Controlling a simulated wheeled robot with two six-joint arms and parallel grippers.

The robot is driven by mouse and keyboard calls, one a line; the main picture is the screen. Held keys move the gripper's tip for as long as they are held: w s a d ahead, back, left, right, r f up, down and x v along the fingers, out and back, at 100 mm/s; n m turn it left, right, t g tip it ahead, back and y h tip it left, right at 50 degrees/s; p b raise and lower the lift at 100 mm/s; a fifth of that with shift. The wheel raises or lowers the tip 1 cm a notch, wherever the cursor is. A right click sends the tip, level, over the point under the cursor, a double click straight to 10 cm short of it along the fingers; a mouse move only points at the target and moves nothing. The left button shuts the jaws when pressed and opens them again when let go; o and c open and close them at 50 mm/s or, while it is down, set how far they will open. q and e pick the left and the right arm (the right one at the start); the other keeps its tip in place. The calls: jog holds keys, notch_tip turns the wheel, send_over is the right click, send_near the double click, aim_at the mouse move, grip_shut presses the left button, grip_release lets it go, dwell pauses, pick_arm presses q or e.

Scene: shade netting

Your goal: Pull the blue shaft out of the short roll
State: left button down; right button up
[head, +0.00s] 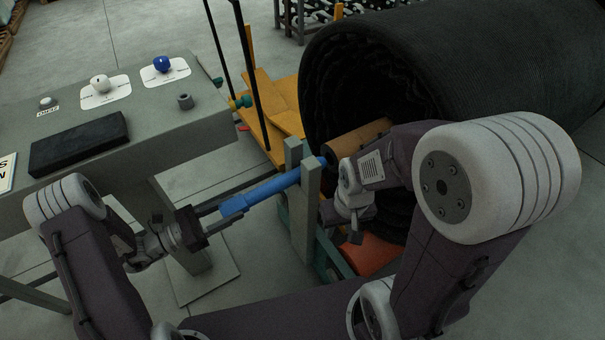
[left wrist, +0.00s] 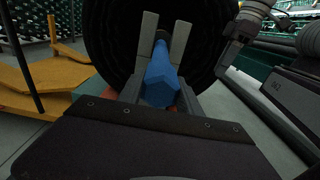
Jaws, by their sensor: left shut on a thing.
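The blue shaft (head: 272,188) runs slanting between the two upright grey posts of a stand (head: 312,190). Its far, dark end is at the mouth of a tan core (head: 360,139) inside the big black netting roll (head: 470,60); how much is inside is hidden. My left gripper (head: 222,206) is shut on the shaft's near end. In the left wrist view the blue shaft (left wrist: 160,78) points away between the fingers, toward the roll. My right gripper (head: 342,222) is beside the stand, in front of the roll's opening; its jaws are unclear.
A grey table (head: 190,115) at the left carries a black block (head: 80,143), a white knob (head: 100,84) and a blue knob (head: 161,64). A yellow frame (head: 272,110) with dark poles stands behind the shaft. Open floor shows at the back left.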

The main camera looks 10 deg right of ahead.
pick_arm(q)
jog(key=v, duration=1.6)
jog(key=shift+a, duration=0.4)
dwell(1.2)
jog(key=shift+s+r, duration=0.1)
jog(key=shift+r, duration=0.05)
dwell(0.3)
